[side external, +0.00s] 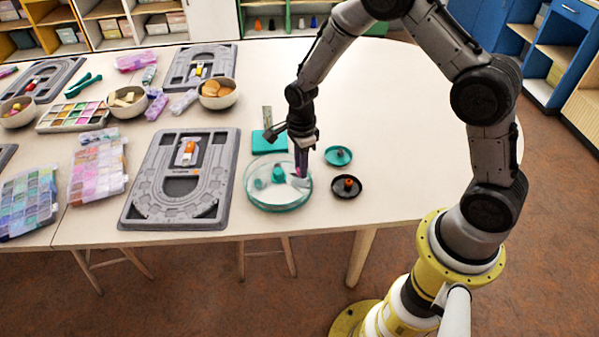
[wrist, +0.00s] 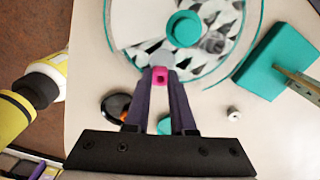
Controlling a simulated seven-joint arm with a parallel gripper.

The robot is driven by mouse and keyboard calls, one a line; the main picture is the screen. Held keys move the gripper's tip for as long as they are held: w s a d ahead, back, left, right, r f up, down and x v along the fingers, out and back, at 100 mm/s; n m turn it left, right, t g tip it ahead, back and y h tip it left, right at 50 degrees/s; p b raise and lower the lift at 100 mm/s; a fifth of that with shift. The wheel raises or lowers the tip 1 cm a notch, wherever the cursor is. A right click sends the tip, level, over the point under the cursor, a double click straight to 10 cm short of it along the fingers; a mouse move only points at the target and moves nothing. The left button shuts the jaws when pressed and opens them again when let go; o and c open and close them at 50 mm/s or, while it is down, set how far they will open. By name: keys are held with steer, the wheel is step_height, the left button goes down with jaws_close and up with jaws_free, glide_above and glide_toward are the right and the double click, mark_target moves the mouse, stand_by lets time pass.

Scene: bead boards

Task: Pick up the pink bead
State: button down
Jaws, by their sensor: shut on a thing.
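The pink bead (wrist: 160,77) is between my fingertips in the wrist view, a small block with a dark hole. My gripper (wrist: 160,74) is shut on it. In the side view, my gripper (side external: 301,174) points down at the right part of a round clear dish with a teal rim (side external: 279,208).
A black saucer (side external: 347,193) with an orange piece and a teal saucer (side external: 338,160) stand right of the dish. A teal block (side external: 262,148) lies behind it. A grey bead board (side external: 140,205) is at left. The table's right side is clear.

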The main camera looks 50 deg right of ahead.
steer(key=s+r, duration=0.9)
steer(key=s, duration=0.4)
steer(key=shift+s, duration=0.3)
steer(key=shift+s+a+r, duration=0.1)
steer(key=shift+r, duration=0.05)
